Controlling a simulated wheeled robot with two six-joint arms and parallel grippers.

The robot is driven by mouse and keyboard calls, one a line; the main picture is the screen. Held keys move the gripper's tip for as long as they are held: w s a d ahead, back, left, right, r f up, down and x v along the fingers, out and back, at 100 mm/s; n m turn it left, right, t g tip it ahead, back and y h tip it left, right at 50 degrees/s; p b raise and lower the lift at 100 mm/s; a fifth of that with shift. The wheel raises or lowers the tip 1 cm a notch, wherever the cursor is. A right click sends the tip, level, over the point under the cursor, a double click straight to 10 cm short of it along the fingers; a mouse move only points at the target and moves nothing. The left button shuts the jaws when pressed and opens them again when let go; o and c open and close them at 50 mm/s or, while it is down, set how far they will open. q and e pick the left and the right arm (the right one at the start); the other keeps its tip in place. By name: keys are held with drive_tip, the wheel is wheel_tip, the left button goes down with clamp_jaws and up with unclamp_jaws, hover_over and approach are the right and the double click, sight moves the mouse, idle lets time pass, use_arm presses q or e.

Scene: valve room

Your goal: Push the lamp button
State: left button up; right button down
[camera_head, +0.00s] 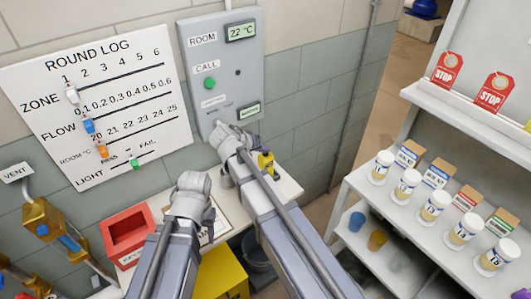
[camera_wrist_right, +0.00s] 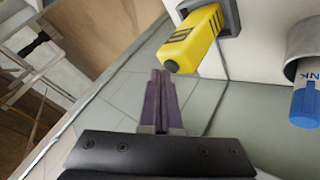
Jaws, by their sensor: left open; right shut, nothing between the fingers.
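The grey wall panel (camera_head: 252,75) hangs in the upper middle of the head view. It carries a green button (camera_head: 209,83) under the CALL label, a small dark round spot (camera_head: 238,72) and a small white label (camera_head: 213,101) too small to read. No lamp button can be told for sure; the panel's lower edge is partly covered by my right gripper (camera_head: 222,130). That gripper is at the lower panel; contact cannot be told. In the right wrist view its fingers (camera_wrist_right: 163,100) are shut and empty. My left gripper (camera_head: 193,182) is lower left, open, fingertips hidden.
The round log board (camera_head: 60,140) is left of the panel. A red tray (camera_head: 128,232) and a yellow box (camera_head: 222,272) are below. A yellow striped device (camera_wrist_right: 195,42) and blue-capped marker (camera_wrist_right: 305,103) sit near my right fingers. A shelf with jars (camera_head: 408,184) stands right.

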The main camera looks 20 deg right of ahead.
sight(264, 157)
use_arm(q)
drive_tip(key=shift+r, duration=0.4)
use_arm(e)
drive_tip(key=shift+r, duration=0.35)
use_arm(q)
drive_tip(key=shift+r+p, duration=0.1)
drive_tip(key=shift+p, duration=0.2)
use_arm(e)
drive_tip(key=shift+r, duration=0.15)
use_arm(q)
wheel_tip(264, 157, up, 6)
drive_tip(key=p, duration=0.5)
drive_tip(key=shift+p, duration=0.4)
use_arm(e)
wheel_tip(264, 157, up, 6)
drive_tip(key=shift+f, duration=0.1)
drive_tip(key=shift+d, duration=0.1)
